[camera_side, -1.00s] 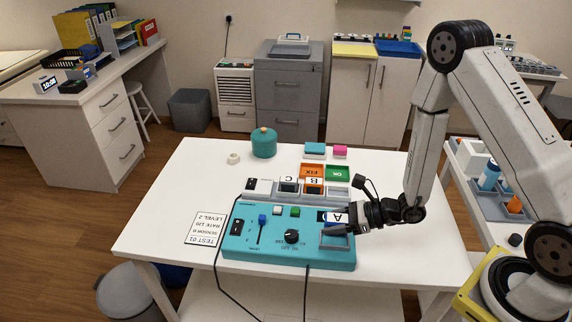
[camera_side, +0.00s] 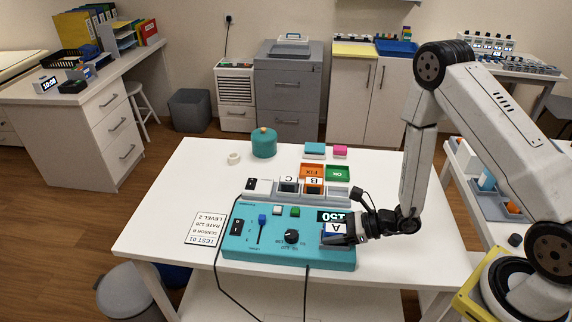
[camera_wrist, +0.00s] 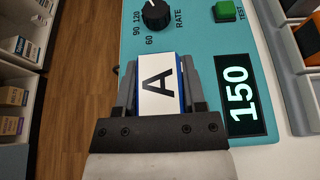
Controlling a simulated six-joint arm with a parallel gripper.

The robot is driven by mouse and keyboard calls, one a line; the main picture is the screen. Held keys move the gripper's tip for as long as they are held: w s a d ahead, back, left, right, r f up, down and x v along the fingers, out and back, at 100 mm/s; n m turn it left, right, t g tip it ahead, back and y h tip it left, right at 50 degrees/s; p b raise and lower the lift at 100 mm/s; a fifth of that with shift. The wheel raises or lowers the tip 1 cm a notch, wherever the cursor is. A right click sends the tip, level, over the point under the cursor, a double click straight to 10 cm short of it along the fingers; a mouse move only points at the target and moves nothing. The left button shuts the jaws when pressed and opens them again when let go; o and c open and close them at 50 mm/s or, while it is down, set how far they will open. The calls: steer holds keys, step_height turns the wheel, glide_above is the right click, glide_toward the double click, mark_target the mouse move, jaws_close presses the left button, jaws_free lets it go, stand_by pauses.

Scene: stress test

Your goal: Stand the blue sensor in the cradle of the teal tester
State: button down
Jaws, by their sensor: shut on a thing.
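The blue sensor (camera_side: 336,229) has a white face marked A. My gripper (camera_side: 345,238) is shut on it, over the right end of the teal tester (camera_side: 285,262). The sensor is at the cradle's place, just in front of the display (camera_side: 336,216), which reads 150. The sensor and fingers hide the cradle, so I cannot tell whether the sensor's base rests in it.
The tester's rate knob (camera_side: 291,236) and a green button (camera_side: 295,211) are left of the sensor. Behind the tester stand the B block (camera_side: 313,181) and C block (camera_side: 288,180) in a grey rack, with an orange FIX tray (camera_side: 311,171) and green OK tray (camera_side: 338,173) beyond.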

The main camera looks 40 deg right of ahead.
steer(key=shift+f, duration=0.15)
steer(key=shift+c, duration=0.8)
jaws_free()
steer(key=shift+d+r, duration=0.1)
steer(key=shift+r, duration=0.1)
steer(key=v, duration=1.1)
steer(key=shift+s+d+r, duration=0.2)
steer(key=shift+s+d, duration=0.05)
steer(key=shift+s, duration=0.05)
